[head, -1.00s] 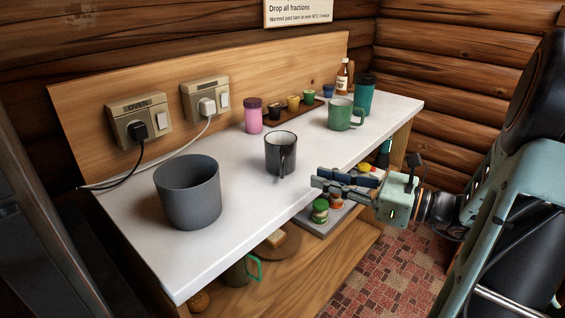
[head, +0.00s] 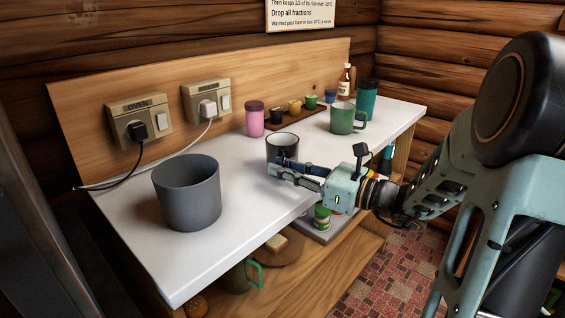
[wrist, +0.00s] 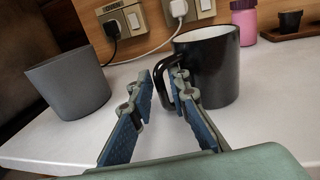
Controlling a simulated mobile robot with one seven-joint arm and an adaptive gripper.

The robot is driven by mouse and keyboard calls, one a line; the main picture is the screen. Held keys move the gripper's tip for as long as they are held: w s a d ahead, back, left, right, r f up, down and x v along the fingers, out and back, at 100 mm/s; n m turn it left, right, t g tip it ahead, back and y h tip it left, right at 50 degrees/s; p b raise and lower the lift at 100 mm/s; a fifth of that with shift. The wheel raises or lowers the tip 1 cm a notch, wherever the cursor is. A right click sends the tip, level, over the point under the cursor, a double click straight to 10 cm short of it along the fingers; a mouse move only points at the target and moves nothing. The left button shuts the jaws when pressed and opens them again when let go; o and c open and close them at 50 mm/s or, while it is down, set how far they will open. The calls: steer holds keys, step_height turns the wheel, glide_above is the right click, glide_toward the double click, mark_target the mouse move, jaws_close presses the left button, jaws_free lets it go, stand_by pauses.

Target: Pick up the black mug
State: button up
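The black mug (head: 283,146) stands upright on the white counter, its pale inside showing; in the head view my gripper hides its lower part. In the wrist view the black mug (wrist: 216,68) stands just beyond my fingers, with its handle on the near left side. My gripper (head: 276,167) is open at the mug's near side. In the wrist view my gripper (wrist: 167,82) has its right fingertip overlapping the handle and its left fingertip left of the handle. The handle seems to lie at or just beyond the gap between the fingers; I cannot tell if they touch it.
A large grey pot (head: 187,193) stands to the left on the counter (head: 240,215). A pink jar (head: 255,119), a tray of small cups (head: 290,117), a green mug (head: 346,119) and a teal tumbler (head: 367,97) stand behind and right. Two cables run along the back left.

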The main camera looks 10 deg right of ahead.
jaws_close()
steer(key=shift+r, duration=0.1)
stand_by(0.4)
